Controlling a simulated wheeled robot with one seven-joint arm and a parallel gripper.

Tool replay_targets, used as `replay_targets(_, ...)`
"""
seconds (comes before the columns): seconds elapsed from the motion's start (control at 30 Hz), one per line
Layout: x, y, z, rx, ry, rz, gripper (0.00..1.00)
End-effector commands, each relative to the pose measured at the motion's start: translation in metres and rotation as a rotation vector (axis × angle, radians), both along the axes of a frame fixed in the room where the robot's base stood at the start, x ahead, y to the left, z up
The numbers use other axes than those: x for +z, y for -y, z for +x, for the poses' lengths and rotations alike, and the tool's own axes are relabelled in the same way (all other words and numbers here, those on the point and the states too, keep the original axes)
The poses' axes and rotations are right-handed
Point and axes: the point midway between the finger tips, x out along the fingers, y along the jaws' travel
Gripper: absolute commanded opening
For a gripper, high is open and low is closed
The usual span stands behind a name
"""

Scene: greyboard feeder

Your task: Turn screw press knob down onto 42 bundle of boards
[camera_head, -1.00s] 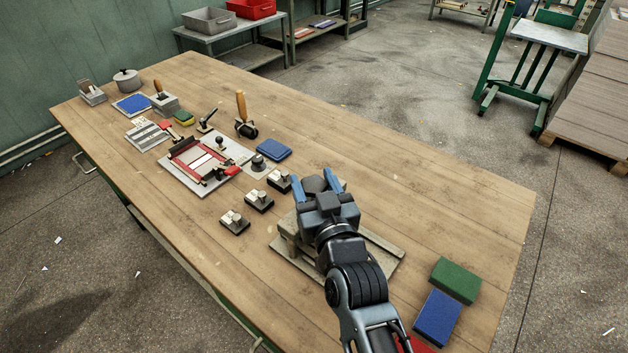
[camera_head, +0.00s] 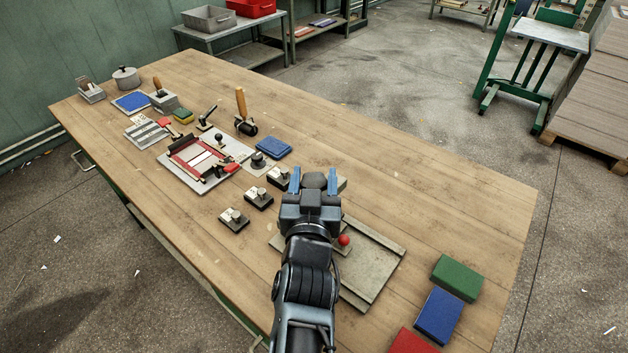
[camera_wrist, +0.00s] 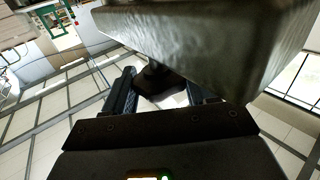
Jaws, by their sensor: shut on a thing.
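My gripper (camera_head: 314,184) is shut on a dark round knob (camera_head: 315,180), with one blue finger on each side of it. In the wrist view the knob (camera_wrist: 157,84) shows between the fingers, close under a large grey beam (camera_wrist: 205,40). The screw press has a flat grey base (camera_head: 372,262) on the table, partly hidden by my arm. A red ball (camera_head: 344,240) shows just right of my wrist. I cannot make out a bundle of boards under the knob; my gripper covers that area.
Small dark blocks with pale tags (camera_head: 259,198) stand left of my gripper. Green (camera_head: 456,277), blue (camera_head: 438,315) and red (camera_head: 413,342) blocks lie at the right front. A framed jig (camera_head: 205,165) lies further left. The table's right part (camera_head: 450,210) is clear.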

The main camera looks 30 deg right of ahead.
Motion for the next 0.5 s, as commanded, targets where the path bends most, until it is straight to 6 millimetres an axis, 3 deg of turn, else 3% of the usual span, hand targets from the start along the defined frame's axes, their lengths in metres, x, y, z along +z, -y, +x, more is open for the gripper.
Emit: replay_targets(0.5, -0.002, -0.0003, -0.0003, -0.048, -0.004, 0.001, 0.27)
